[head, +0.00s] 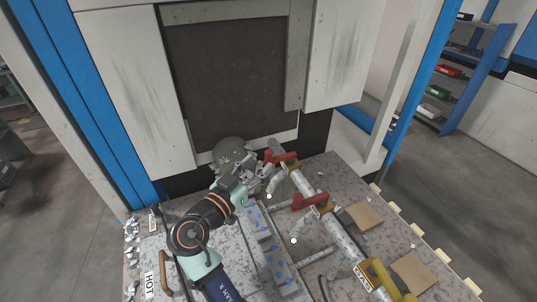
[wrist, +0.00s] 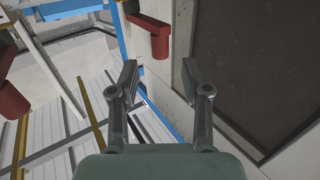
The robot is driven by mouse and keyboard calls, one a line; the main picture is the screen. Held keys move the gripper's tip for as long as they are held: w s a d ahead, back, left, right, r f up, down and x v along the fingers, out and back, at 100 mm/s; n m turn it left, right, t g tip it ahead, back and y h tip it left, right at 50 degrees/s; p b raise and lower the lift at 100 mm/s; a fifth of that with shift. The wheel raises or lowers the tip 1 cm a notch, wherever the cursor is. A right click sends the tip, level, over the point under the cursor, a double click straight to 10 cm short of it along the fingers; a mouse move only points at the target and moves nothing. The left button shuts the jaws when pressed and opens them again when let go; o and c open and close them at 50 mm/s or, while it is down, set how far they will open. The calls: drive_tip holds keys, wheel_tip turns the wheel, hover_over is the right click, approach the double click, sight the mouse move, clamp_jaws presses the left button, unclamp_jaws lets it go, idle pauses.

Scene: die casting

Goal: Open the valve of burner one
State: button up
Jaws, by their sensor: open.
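A silver pipe (head: 342,236) runs across the bench in the head view and carries two red valve handles. The far red handle (head: 282,158) sits near the pipe's far end, and the nearer red handle (head: 311,201) sits by its middle. In the wrist view one red handle (wrist: 152,35) is above the fingers and another red handle (wrist: 10,98) is at the left edge. I cannot tell which belongs to burner one. My gripper (wrist: 160,82) is open with nothing between its fingers. In the head view my gripper (head: 257,172) is just left of the far handle, apparently not touching it.
A larger yellow handle (head: 378,276) is at the pipe's near end. Brown pads (head: 364,215) lie right of the pipe. A blue-spotted block (head: 262,238) stands left of it. A dark panel (head: 222,85) in the machine front rises behind.

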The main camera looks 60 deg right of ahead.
sight(267, 156)
drive_tip(key=d, duration=0.2)
drive_tip(key=d+p, duration=0.1)
drive_tip(key=d, duration=0.3)
drive_tip(key=shift+s+d, duration=0.1)
drive_tip(key=shift+s, duration=0.3)
drive_tip(key=shift+c, duration=0.3)
clamp_jaws()
